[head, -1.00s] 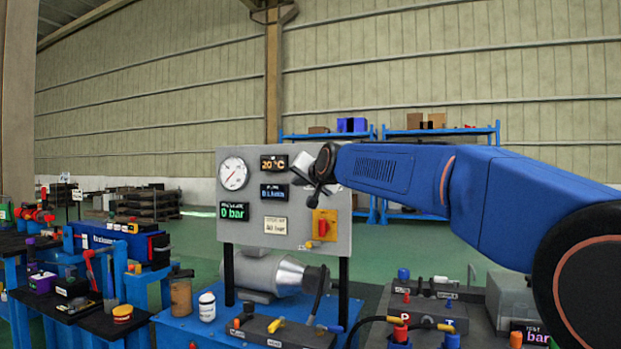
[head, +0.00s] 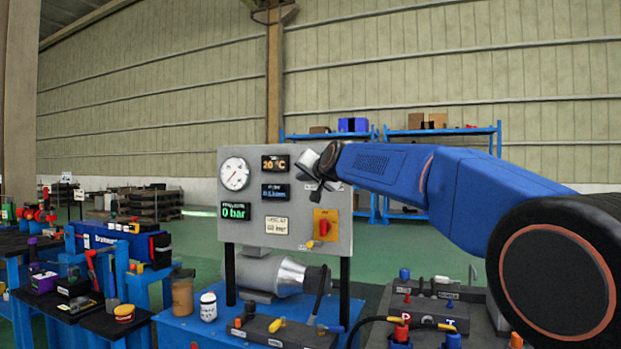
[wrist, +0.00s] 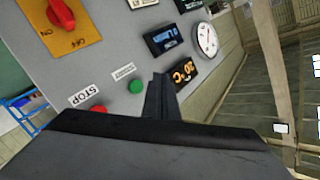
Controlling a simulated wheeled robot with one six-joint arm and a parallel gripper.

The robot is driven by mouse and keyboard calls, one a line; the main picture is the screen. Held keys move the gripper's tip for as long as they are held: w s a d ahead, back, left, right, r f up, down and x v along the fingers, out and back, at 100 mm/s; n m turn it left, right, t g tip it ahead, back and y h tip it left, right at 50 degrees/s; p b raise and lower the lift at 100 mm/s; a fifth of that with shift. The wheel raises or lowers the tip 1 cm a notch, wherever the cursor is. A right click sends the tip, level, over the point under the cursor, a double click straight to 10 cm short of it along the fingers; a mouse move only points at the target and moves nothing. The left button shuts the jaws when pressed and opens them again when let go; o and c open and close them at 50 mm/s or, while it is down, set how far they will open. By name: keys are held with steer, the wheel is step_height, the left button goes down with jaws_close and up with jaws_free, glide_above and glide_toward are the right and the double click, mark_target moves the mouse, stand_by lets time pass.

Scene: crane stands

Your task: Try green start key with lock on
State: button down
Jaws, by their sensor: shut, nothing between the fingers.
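The green start key (wrist: 136,87) is a round button on the grey panel (head: 233,245), seen in the wrist view beside a small white label. My gripper (wrist: 160,78) is shut and empty, its fingers pointing at the panel just right of the green key in that view. I cannot tell the gap to the panel. In the head view my gripper (head: 316,182) is at the panel's upper right and hides the keys. The red rotary switch (head: 324,228) sits on a yellow plate lower on the panel; its ON and OFF marks show in the wrist view. I cannot make out a lock for certain.
A red key (wrist: 98,109) by a STOP label is close to the green one, partly hidden by my gripper. A dial gauge (head: 234,174) and several displays fill the panel's left. A motor (head: 270,272) and blue bench are below. Another bench (head: 70,318) stands left.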

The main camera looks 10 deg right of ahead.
steer(key=shift+w+d, duration=0.75)
steer(key=shift+w, duration=0.25)
steer(key=shift+w+d, duration=0.75)
steer(key=shift+w, duration=0.25)
stand_by(0.7)
steer(key=shift+w+d, duration=0.25)
steer(key=shift+w, duration=0.1)
steer(key=shift+w+d, duration=0.25)
steer(key=shift+w, duration=0.15)
stand_by(1.0)
steer(key=shift+s+a, duration=0.5)
steer(key=shift+s, duration=0.25)
steer(key=s+a, duration=0.1)
steer(key=s, duration=0.1)
steer(key=s+a, duration=0.2)
stand_by(0.7)
